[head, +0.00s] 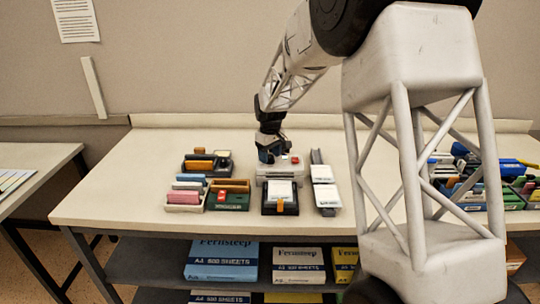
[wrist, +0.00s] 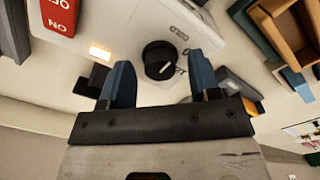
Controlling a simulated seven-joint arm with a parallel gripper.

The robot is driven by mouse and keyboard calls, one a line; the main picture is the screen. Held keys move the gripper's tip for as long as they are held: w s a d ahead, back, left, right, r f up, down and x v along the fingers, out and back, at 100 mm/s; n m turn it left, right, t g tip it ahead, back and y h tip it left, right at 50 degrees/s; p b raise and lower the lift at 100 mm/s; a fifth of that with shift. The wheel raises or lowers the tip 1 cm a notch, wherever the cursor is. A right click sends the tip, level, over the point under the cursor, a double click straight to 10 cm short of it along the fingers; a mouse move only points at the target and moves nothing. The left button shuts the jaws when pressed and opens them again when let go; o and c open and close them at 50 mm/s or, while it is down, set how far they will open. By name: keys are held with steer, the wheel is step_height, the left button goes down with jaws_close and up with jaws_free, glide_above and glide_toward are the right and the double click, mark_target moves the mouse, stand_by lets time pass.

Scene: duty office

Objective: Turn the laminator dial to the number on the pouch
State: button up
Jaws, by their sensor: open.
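The laminator (head: 268,171) is a pale box on the table, below my gripper (head: 271,156). In the wrist view its black round dial (wrist: 158,56) has a white pointer mark toward the picture's lower right. The word COLD is printed upside down near the dial. My gripper (wrist: 161,62) is open, with one blue finger on each side of the dial and visible gaps to it. Whether the fingertips are level with it I cannot tell. A white sheet (head: 280,189) on a black holder in front of the laminator may be the pouch; no number is readable.
A red ON/OFF switch (wrist: 59,14) and a glowing orange lamp (wrist: 100,51) are beside the dial. Trays of stationery (head: 184,199) stand left of the laminator, and a dark rack with white cards (head: 324,173) stands right. The table's left end is clear.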

steer(key=shift+f, duration=0.15)
steer(key=c, duration=0.9)
